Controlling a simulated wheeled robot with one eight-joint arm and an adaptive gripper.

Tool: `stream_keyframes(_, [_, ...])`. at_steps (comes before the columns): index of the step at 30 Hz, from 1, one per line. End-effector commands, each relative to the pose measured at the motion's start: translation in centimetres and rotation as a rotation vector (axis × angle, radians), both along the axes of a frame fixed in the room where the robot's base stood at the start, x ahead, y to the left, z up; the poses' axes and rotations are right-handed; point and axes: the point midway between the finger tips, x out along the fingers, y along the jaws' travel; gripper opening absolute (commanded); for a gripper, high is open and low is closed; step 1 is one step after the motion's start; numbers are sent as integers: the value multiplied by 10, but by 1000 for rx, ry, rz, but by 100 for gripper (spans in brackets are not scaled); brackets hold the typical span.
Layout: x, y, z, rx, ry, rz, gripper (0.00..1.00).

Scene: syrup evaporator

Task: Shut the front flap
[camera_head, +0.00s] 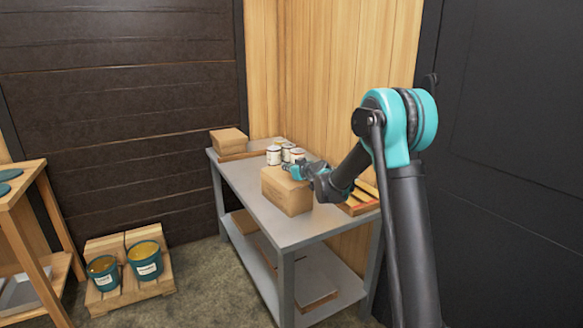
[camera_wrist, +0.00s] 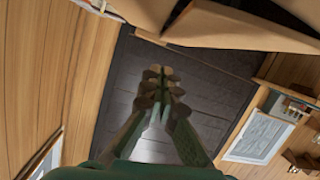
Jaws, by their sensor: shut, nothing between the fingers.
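A brown cardboard box (camera_head: 286,196) stands on the grey metal table. My gripper (camera_head: 291,170) is over the top of the box and hides part of it. In the wrist view, my gripper (camera_wrist: 160,78) has its fingers together with nothing between them. Cardboard of the box (camera_wrist: 240,28) shows along the top of that view, with a folded-out panel and a dark gap beside it. I cannot tell which panel is the front flap, or whether the fingers touch the cardboard.
The grey table (camera_head: 248,190) also bears several tins (camera_head: 274,156) behind the box, another cardboard box (camera_head: 228,141) at the far end and a wooden tray (camera_head: 362,204) at right. Two teal buckets (camera_head: 145,262) stand on a pallet on the floor. A wooden bench (camera_head: 30,180) is at left.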

Motion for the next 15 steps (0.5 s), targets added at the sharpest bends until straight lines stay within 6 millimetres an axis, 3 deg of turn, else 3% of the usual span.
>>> stream_keyframes(6, [2,-4,-24,1,1,-1,0])
stream_keyframes(15, [2,-5,-30,1,0,-1,0])
